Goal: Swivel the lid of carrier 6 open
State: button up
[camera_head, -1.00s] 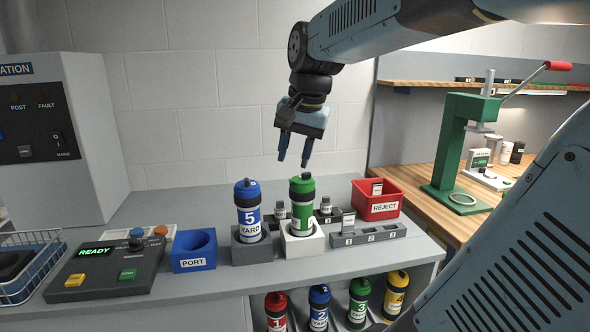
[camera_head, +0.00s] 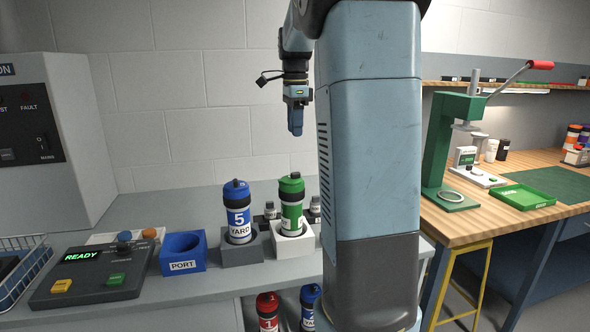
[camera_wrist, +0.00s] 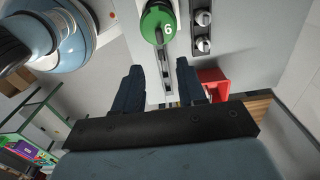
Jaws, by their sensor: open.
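Carrier 6 is a green canister with a white band and a green lid (camera_head: 291,186), upright in a white holder (camera_head: 302,244) on the grey bench. Its round green lid, marked 6, shows at the top of the wrist view (camera_wrist: 158,25), with a dark latch or knob on it. My gripper (camera_head: 296,130) points down and hangs above the carrier, clear of it. In the wrist view its two dark fingers (camera_wrist: 160,82) are apart with nothing between them. The lid lies beyond the fingertips. The lid looks closed.
Blue carrier 5 (camera_head: 238,212) stands in a grey holder just left. A blue PORT block (camera_head: 184,254) and a READY control panel (camera_head: 95,272) are farther left. Small capped vials (camera_wrist: 202,30) stand close by. A red bin (camera_wrist: 214,82) shows in the wrist view. My arm hides the bench's right part.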

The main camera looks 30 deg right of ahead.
aim_at(292, 177)
notch_tip(292, 177, down, 13)
jog(key=shift+f, duration=0.1)
dwell(0.4)
grip_shut()
dwell(0.4)
